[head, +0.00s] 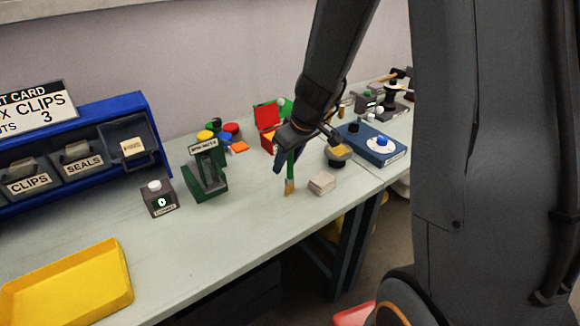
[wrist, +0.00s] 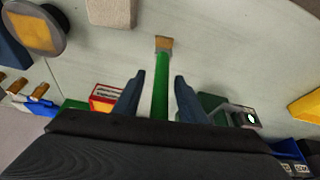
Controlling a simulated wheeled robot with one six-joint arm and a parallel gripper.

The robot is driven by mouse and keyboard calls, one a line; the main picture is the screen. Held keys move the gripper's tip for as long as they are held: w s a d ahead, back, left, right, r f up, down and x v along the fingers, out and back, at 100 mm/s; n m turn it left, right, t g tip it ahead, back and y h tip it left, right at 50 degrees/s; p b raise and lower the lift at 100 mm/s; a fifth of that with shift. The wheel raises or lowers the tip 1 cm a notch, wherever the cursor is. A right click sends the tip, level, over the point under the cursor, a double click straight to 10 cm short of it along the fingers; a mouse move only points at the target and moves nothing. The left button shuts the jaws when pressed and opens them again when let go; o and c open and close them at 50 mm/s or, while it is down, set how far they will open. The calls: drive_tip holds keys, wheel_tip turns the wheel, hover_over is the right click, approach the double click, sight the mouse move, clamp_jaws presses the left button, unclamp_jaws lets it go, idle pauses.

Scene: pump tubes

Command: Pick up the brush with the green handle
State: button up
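The brush with the green handle (head: 290,168) is at the middle of the bench in the head view, its tan bristles toward the bottom of the picture. I cannot tell whether it touches the bench. In the wrist view its green handle (wrist: 160,85) runs between the two blue fingers of my gripper (wrist: 158,80). A gap shows on both sides of the handle, so my gripper is open around it. In the head view my gripper (head: 285,158) is at the upper part of the handle, which it partly hides.
A pale block (head: 322,183) lies just right of the bristles. A round dark object with a tan top (head: 340,152) and a blue box (head: 372,146) stand beyond it. A green stand (head: 208,172) is to the left. A yellow tray (head: 70,285) lies at the front left.

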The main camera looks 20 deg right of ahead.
drive_tip(key=shift+f, duration=0.2)
clamp_jaws()
drive_tip(key=shift+r, duration=0.15)
drive_tip(key=s+d+r+b, duration=0.1)
drive_tip(key=s+d+b, duration=0.3)
drive_tip(key=s, duration=0.4)
drive_tip(key=s+d+r+b, duration=0.2)
drive_tip(key=s+d+b, duration=0.2)
drive_tip(key=s, duration=0.4)
drive_tip(key=shift+b, duration=0.9)
